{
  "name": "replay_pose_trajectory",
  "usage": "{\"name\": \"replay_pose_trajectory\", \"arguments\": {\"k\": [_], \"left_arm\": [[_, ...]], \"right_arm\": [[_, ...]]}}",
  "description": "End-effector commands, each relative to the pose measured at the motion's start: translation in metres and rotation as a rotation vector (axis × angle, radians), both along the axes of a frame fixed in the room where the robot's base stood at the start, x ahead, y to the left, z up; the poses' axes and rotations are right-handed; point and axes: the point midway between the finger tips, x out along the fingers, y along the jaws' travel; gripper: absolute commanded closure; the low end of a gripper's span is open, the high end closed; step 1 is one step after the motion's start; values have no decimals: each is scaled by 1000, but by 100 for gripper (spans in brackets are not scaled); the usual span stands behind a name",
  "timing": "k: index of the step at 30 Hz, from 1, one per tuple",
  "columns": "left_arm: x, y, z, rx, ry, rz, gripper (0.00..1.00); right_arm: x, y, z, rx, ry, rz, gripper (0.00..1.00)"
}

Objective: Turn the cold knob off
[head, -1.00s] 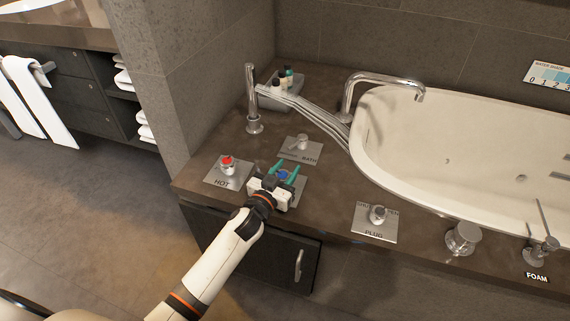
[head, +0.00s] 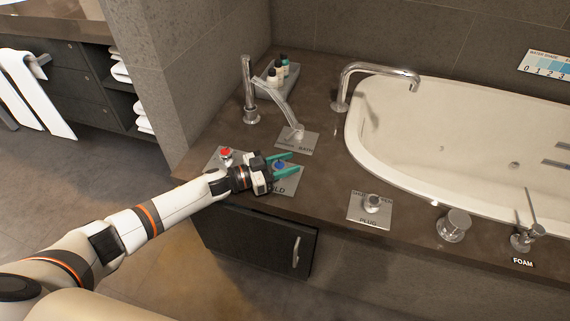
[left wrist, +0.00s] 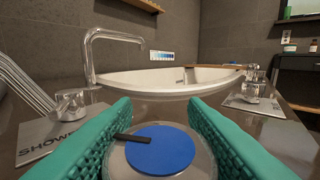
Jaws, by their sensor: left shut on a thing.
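The cold knob has a round blue top with a dark pointer and sits on a metal plate (head: 286,187) whose lettering is partly covered. In the head view its blue top (head: 279,165) shows between the green fingers of my left gripper (head: 294,164). In the left wrist view the blue top (left wrist: 160,150) is large, with a finger on each side and the pointer toward the upper left. My left gripper is shut on the knob, its fingers pointing right in the head view. My right gripper is not in view.
The red-topped hot knob (head: 226,153) stands just left of my gripper. The plug knob (head: 372,202) and tub (head: 440,175) lie right.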

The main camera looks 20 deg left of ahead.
Motion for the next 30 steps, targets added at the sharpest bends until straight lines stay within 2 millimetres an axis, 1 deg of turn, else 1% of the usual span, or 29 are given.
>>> {"name": "replay_pose_trajectory", "arguments": {"k": [3,5,9,15,29,30], "left_arm": [[2,0,-1,2,-6,-77,84],[1,0,-1,1,-6,-111,84],[0,-1,0,0,-5,-173,84],[-2,-2,1,-1,-4,-223,84],[-3,-3,2,-3,-3,-237,84],[-3,-3,2,-3,-3,-237,59]], "right_arm": [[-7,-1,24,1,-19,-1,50],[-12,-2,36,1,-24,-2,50],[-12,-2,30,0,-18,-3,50],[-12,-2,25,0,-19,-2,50],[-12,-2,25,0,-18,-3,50],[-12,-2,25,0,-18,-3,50]]}}
